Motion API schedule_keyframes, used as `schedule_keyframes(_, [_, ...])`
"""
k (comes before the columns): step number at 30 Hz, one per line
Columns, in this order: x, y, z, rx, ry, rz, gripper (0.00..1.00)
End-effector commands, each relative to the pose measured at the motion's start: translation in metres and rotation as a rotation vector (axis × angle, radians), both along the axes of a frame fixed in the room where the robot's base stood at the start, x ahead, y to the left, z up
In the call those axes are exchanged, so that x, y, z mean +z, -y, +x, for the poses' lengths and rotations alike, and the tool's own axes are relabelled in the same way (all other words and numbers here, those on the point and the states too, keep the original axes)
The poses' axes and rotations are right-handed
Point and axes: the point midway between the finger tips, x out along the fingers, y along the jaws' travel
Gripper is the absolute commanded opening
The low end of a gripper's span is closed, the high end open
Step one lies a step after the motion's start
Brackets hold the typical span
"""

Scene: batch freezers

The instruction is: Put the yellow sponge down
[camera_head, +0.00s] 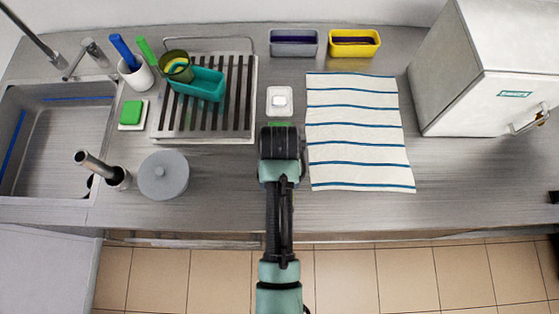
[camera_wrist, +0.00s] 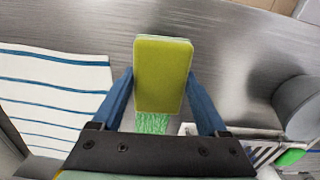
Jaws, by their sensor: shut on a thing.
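The yellow sponge (camera_wrist: 163,72) is between the two blue fingers of my gripper (camera_wrist: 161,78) in the wrist view. My gripper is shut on its sides. The grey counter shows behind it; I cannot tell whether the sponge touches it. A green textured patch (camera_wrist: 153,122) shows just below the sponge there; I cannot tell whether it is part of it. In the head view my gripper (camera_head: 280,132) is over the counter, left of the striped towel (camera_head: 355,150) and right of the drying rack (camera_head: 247,105). The yellow face is hidden there; only a green sliver shows.
A white dish (camera_head: 280,113) lies just beyond my gripper. A grey round lid (camera_head: 163,176) and a green sponge (camera_head: 132,112) are at left, near the sink (camera_head: 50,150). Grey (camera_head: 293,51) and yellow (camera_head: 370,50) bins stand at the back. Bare counter (camera_head: 220,185) lies left of my arm.

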Motion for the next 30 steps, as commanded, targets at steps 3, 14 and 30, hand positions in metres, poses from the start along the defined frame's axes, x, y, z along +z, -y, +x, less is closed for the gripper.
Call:
schedule_keyframes(3, [-0.01, 0.0, 0.0, 0.0, -0.001, 0.0, 0.24])
schedule_keyframes(14, [-0.043, 0.0, 0.0, 0.0, 0.0, 0.0, 0.24])
schedule_keyframes(30, [-0.046, 0.0, 0.0, 0.0, 0.001, 0.0, 1.0])
